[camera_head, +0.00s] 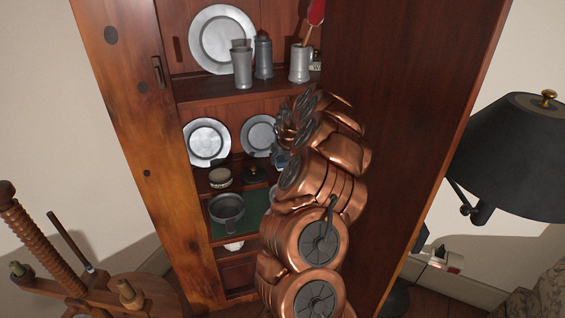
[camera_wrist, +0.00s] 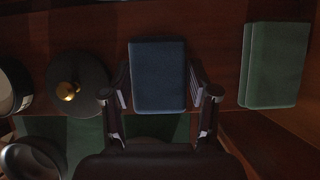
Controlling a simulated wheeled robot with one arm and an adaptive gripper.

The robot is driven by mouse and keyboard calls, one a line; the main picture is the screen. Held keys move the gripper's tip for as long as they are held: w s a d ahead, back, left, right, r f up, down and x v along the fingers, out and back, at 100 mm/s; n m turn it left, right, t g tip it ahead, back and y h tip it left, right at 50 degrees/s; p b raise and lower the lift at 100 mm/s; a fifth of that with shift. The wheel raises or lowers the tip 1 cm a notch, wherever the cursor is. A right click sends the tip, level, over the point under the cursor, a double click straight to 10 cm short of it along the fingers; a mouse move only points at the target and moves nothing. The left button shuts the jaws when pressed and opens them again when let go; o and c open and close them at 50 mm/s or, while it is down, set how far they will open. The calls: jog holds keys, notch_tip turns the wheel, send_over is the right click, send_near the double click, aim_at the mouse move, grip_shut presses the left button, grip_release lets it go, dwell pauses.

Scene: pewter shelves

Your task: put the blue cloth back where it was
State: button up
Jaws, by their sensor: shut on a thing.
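The blue cloth (camera_wrist: 158,75) is a dark blue folded block between the two fingers of my gripper (camera_wrist: 159,92) in the wrist view. The fingers are shut on its left and right sides. It is over a dark red-brown wooden shelf (camera_wrist: 215,52); I cannot tell whether it touches the shelf. In the head view my copper-coloured arm reaches into the cabinet and mostly hides the gripper and the cloth at the middle shelf.
A green folded stack (camera_wrist: 274,65) lies right of the cloth. A dark round lid with a brass knob (camera_wrist: 68,91) is close on its left, with a pale-rimmed container (camera_wrist: 6,92) beyond. A pewter pot (camera_head: 227,208) stands on the lower green shelf. Pewter plates (camera_head: 207,142) lean behind.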

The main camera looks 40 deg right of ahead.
jog(key=shift+f, duration=0.9)
jog(key=shift+f, duration=0.1)
jog(key=o, duration=1.1)
jog(key=v, duration=1.2)
